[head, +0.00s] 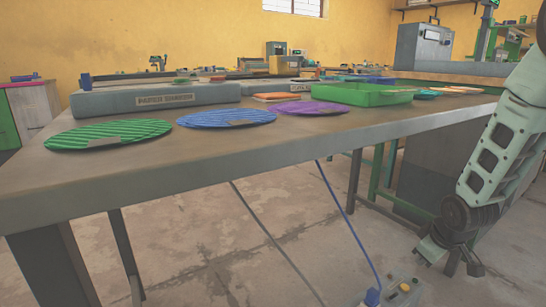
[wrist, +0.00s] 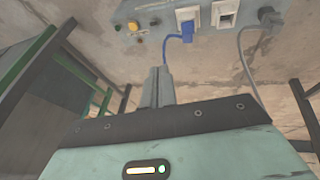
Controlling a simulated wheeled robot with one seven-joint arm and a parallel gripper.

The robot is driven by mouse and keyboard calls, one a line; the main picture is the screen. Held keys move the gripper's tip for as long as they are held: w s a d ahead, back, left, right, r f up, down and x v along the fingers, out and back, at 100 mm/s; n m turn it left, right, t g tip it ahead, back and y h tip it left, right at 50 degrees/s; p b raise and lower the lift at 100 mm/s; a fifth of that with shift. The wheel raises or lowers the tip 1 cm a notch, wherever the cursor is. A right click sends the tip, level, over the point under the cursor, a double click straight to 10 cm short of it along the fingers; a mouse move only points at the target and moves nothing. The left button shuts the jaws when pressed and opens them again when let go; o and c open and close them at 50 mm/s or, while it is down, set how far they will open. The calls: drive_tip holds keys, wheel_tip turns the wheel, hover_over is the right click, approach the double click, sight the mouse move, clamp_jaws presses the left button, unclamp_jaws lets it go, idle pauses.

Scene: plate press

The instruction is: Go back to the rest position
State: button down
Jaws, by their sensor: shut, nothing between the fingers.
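My gripper (wrist: 158,72) is shut and empty, its two fingers together in the middle of the wrist view. In the head view my gripper (head: 455,265) hangs low at the right, below the table top and beside the table, clear of the plates. Its fingertips are small and hard to make out there. The wrist view looks past the fingers to a grey socket box (wrist: 150,28) on the floor, with a blue plug (wrist: 187,30) in one socket. The fingers appear apart from the box.
The table (head: 250,160) carries a green plate (head: 100,133), a blue plate (head: 225,117), a purple plate (head: 305,107) and a green tray (head: 360,95). Grey blocks (head: 150,97) stand behind. The socket box (head: 400,292) and its cables lie on the floor below my gripper.

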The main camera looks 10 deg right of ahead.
drive_tip(key=s+a+r+n+g+y+p, duration=0.1)
drive_tip(key=s+a+r+g+p, duration=0.15)
drive_tip(key=s+a+r, duration=0.65)
drive_tip(key=s+a+r+n+g+p, duration=0.1)
drive_tip(key=s+a+r+p, duration=0.25)
drive_tip(key=s+a, duration=0.6)
drive_tip(key=s+a+r+n+g+y+p, duration=0.15)
drive_tip(key=s+a+r, duration=0.45)
drive_tip(key=a, duration=0.7)
wheel_tip(320, 180, up, 38)
drive_tip(key=w+p, duration=0.1)
drive_tip(key=p, duration=3.7)
drive_tip(key=shift+r+h, duration=0.25)
drive_tip(key=shift+h, duration=0.2)
drive_tip(key=shift+w+d, duration=0.1)
